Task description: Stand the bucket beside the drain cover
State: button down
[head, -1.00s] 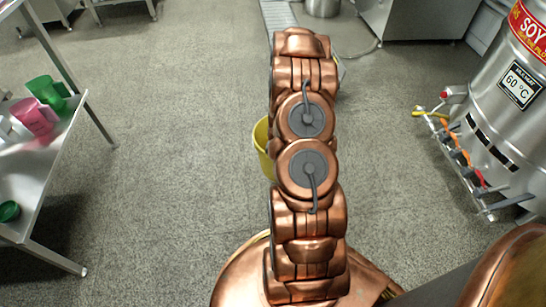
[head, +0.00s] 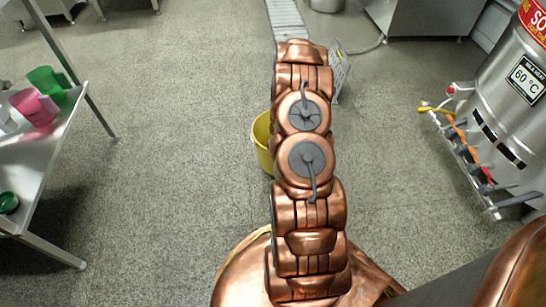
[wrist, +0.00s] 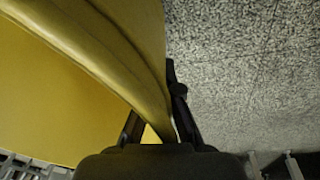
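The yellow bucket (head: 262,142) shows to the left of my arm in the head view, partly hidden behind it. In the wrist view the bucket (wrist: 60,95) fills the left side, and its thick rim runs down between the two fingers. My gripper (wrist: 154,115) is shut on the rim, one finger on each side of it. In the head view my gripper is hidden behind the arm. I cannot tell whether the bucket touches the floor. A slatted metal drain cover (head: 286,20) lies in the floor at the top of the head view, beyond the bucket.
A grey panel with holes (head: 341,75) stands just right of my arm. A steel tank (head: 505,105) with valves stands at right. A metal table (head: 45,165) with pink and green jugs stands at left. A hose (head: 365,50) lies at the back. The floor between is clear.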

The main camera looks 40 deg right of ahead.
jog(key=w+f+b, duration=0.1)
jog(key=w+d+f+b, duration=0.1)
jog(key=w, duration=0.1)
jog(key=w+d+f+b, duration=0.1)
jog(key=f, duration=0.1)
jog(key=shift+w, duration=0.4)
jog(key=c, duration=1.9)
grip_release()
jog(key=o, duration=0.6)
